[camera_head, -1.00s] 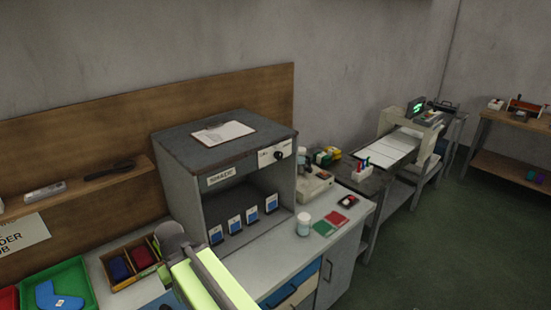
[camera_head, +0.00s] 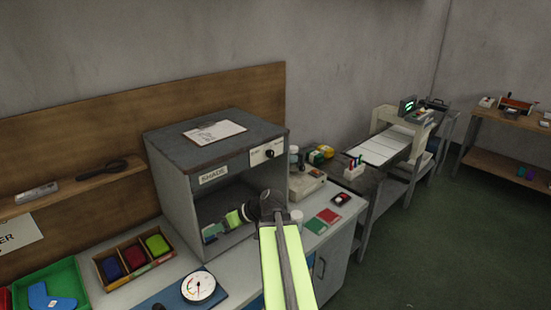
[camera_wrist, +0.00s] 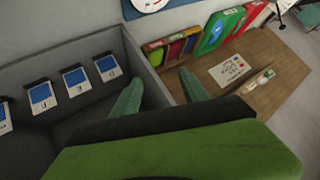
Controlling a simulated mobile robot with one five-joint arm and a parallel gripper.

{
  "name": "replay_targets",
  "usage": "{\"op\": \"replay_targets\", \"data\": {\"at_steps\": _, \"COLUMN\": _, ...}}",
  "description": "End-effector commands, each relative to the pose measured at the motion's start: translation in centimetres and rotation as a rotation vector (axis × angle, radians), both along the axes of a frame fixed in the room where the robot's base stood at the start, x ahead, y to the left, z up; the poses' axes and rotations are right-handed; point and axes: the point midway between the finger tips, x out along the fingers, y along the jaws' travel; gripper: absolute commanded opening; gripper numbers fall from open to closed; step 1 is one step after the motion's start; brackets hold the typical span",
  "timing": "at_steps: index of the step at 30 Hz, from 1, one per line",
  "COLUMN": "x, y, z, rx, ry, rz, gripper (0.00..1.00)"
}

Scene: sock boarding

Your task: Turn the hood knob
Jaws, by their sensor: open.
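The hood is a dark grey box marked SHADE (camera_head: 213,174). Its black knob (camera_head: 269,153) sits on a pale plate at the right end of the upper front strip, clear of my arm. My gripper (camera_head: 238,217) is in front of the hood's opening, below and left of the knob, and partly covers the interior. In the wrist view, my gripper (camera_wrist: 160,92) is open, its two green fingers apart with no object held. The edge of a grey wall shows between them. The knob does not show in the wrist view.
A clipboard (camera_head: 215,132) lies on the hood. Blue-fronted cards (camera_wrist: 75,77) stand inside it. A round dial (camera_head: 198,287) and a compartmented tray (camera_head: 113,268) are on the bench at left. Red and green swatches (camera_head: 329,215) lie at right. Open floor lies farther right.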

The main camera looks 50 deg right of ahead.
Motion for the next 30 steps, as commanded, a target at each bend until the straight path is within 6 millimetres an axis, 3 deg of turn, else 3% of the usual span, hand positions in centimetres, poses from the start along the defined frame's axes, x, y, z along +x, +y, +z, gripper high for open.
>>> {"op": "replay_targets", "data": {"at_steps": 1, "x": -1.1, "y": -5.0, "z": 1.9, "rx": -0.006, "ry": -0.117, "rz": -0.060, "gripper": 0.52}}
{"op": "replay_targets", "data": {"at_steps": 6, "x": -7.2, "y": -19.2, "z": 8.9, "rx": -0.127, "ry": -0.500, "rz": -0.258, "gripper": 0.52}}
{"op": "replay_targets", "data": {"at_steps": 10, "x": -12.4, "y": -26.1, "z": 12.6, "rx": -0.237, "ry": -0.671, "rz": -0.384, "gripper": 0.52}}
{"op": "replay_targets", "data": {"at_steps": 12, "x": -14.2, "y": -28.0, "z": 13.7, "rx": -0.277, "ry": -0.720, "rz": -0.425, "gripper": 0.52}}
{"op": "replay_targets", "data": {"at_steps": 15, "x": -15.4, "y": -29.2, "z": 14.5, "rx": -0.306, "ry": -0.751, "rz": -0.451, "gripper": 0.52}}
{"op": "replay_targets", "data": {"at_steps": 20, "x": -15.1, "y": -29.3, "z": 14.5, "rx": -0.309, "ry": -0.755, "rz": -0.451, "gripper": 0.52}}
{"op": "replay_targets", "data": {"at_steps": 23, "x": -13.8, "y": -29.5, "z": 14.5, "rx": -0.308, "ry": -0.754, "rz": -0.451, "gripper": 0.52}}
{"op": "replay_targets", "data": {"at_steps": 30, "x": -8.0, "y": -29.9, "z": 14.5, "rx": -0.306, "ry": -0.753, "rz": -0.448, "gripper": 0.52}}
